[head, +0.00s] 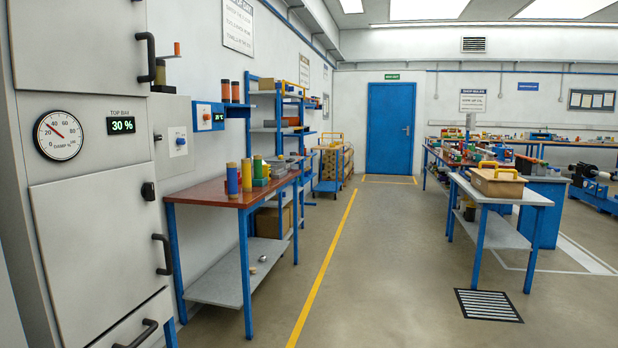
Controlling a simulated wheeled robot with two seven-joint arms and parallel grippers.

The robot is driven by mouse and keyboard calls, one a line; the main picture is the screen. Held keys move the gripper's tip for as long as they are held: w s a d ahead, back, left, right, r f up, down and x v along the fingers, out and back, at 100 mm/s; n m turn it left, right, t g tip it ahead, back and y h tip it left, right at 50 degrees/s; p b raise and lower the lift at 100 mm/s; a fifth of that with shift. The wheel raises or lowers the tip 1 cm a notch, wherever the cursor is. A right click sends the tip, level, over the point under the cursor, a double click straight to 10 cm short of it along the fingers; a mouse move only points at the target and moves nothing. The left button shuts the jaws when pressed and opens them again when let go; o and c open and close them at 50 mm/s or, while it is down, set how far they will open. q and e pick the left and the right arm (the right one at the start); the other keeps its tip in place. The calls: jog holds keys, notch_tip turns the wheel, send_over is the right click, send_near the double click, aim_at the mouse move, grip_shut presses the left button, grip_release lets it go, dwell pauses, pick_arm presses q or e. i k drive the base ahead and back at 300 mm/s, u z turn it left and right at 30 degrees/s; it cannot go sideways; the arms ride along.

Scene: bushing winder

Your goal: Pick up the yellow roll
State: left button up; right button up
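The yellow roll (246,175) stands upright on the red-brown top of a blue-legged table (205,191) on the left. It is between a blue roll (232,181), with a yellow upper end, and a green roll (257,168). The rolls look very close together; I cannot tell whether they touch. Neither of my grippers is in view.
A grey cabinet with a gauge (58,136) stands at the near left, beside the table. Small items lie on the table's lower shelf (222,284). A cart with a wooden box (497,181) stands to the right. The floor (375,270) between is clear.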

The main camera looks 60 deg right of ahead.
aim_at(246, 164)
jog(key=z, duration=1.45)
